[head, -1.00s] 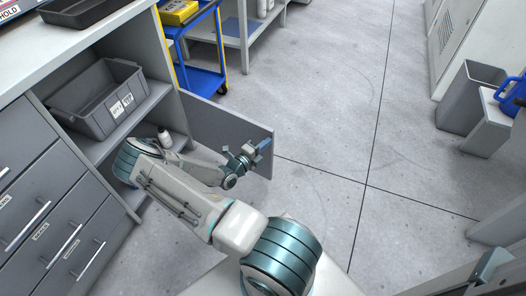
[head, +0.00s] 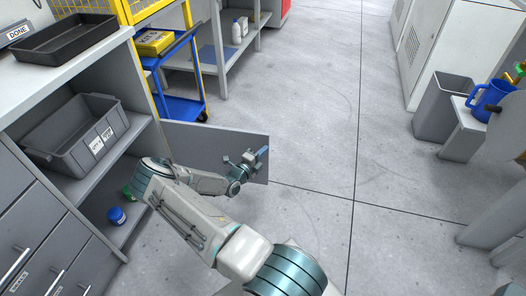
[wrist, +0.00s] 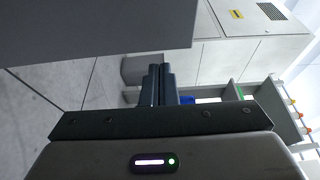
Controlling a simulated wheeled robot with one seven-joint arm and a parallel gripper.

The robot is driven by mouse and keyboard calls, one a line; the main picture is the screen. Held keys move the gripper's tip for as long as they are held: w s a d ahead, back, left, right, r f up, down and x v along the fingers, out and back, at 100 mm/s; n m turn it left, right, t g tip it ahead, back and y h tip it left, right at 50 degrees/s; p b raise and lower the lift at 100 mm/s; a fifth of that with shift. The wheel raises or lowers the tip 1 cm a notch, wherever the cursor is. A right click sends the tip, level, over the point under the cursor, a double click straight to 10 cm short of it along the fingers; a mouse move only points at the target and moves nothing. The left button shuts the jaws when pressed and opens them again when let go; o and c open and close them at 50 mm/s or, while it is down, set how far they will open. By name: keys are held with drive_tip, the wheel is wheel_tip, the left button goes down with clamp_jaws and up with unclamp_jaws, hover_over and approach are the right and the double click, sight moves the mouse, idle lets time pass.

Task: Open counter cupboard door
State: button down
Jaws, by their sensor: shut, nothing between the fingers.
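The counter cupboard door (head: 205,143) is a flat grey panel swung wide open, standing out from the counter at the cupboard's right side. My gripper (head: 263,153) is at the door's outer end, on its near face as seen in the head view. In the wrist view my gripper (wrist: 161,70) has its two dark fingers together, with nothing between them. The door's grey panel (wrist: 90,25) fills the upper left there, close to the fingers; I cannot tell whether they touch it. The door's handle cannot be made out.
The open cupboard holds a grey bin (head: 75,135) on its shelf and a blue-lidded jar (head: 117,215) below. A black tray (head: 65,38) lies on the counter. A blue cart (head: 180,105) stands behind the door. The floor to the right is clear up to a grey waste bin (head: 440,105).

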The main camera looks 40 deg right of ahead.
drive_tip(key=s+a+p, duration=0.3)
drive_tip(key=s+a, duration=0.5)
drive_tip(key=a, duration=0.2)
drive_tip(key=shift+s, duration=0.4)
drive_tip(key=shift+a+r+p, duration=0.1)
drive_tip(key=shift+p, duration=0.2)
drive_tip(key=s+a+r+n+y+p, duration=0.5)
drive_tip(key=r+n, duration=0.6)
drive_tip(key=r, duration=0.9)
drive_tip(key=s+a+r+n+g+y+p, duration=0.1)
drive_tip(key=s+a+r+n+y+p, duration=0.5)
drive_tip(key=r, duration=1.5)
drive_tip(key=s+a+r+n+g+y+p, duration=0.1)
drive_tip(key=s+a+r+n+y+p, duration=0.5)
drive_tip(key=a+r+n+p, duration=0.5)
wheel_tip(320, 180, up, 9)
drive_tip(key=n+p, duration=0.1)
drive_tip(key=n, duration=0.3)
drive_tip(key=shift+a+r+n+p, duration=0.2)
drive_tip(key=shift+a+n+p, duration=0.05)
drive_tip(key=shift+n+p, duration=0.05)
